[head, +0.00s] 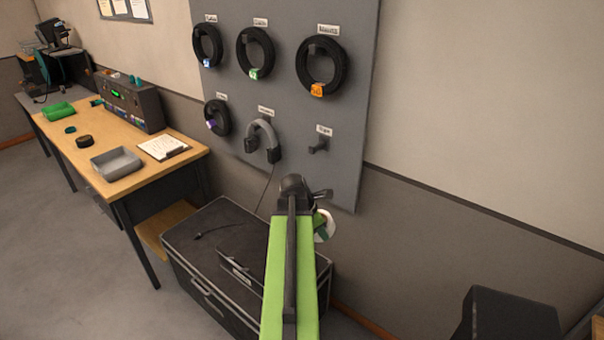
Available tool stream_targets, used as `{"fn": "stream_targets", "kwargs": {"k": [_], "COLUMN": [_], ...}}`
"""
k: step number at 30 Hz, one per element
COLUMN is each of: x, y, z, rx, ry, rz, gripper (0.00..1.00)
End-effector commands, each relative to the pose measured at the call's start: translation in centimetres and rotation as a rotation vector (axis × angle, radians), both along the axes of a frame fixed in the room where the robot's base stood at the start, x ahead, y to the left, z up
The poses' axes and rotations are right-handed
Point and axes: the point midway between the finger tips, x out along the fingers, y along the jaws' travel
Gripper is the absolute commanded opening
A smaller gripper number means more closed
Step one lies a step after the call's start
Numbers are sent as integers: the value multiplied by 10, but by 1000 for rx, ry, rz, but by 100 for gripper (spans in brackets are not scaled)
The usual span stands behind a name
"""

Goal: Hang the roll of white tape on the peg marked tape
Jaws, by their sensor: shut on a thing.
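The roll of white tape (327,231) is at the end of my green arm, partly hidden behind it. My gripper (318,205) is shut on the roll, though the arm's end hides most of the fingers. The roll is in the air in front of the lower part of the grey board. The bare dark peg (318,147) is on the board, above the gripper in the picture. A small label (325,130) sits just over this peg; its print is too small to read surely, but looks like "Tape".
Several black cable coils (321,66) and a pair of headphones (262,139) hang on the grey board (350,95). A dark flight case (195,235) stands below. A wooden desk (180,160) is at left, a black box (510,318) at lower right.

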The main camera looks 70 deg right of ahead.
Motion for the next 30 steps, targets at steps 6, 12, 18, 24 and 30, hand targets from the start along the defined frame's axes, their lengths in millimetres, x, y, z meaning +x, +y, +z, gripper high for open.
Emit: {"fn": "stream_targets", "kwargs": {"k": [6,12,18,24,30], "x": [16,70,107,109,106], "y": [-57,-82,-83,-85,-97], "z": [59,135,165,169,167], "rx": [-446,-844,-1006,-1018,-1017], "ry": [362,540,568,571,571], "rz": [158,357,444,450,448], "gripper": [0,0,0,0,0]}}
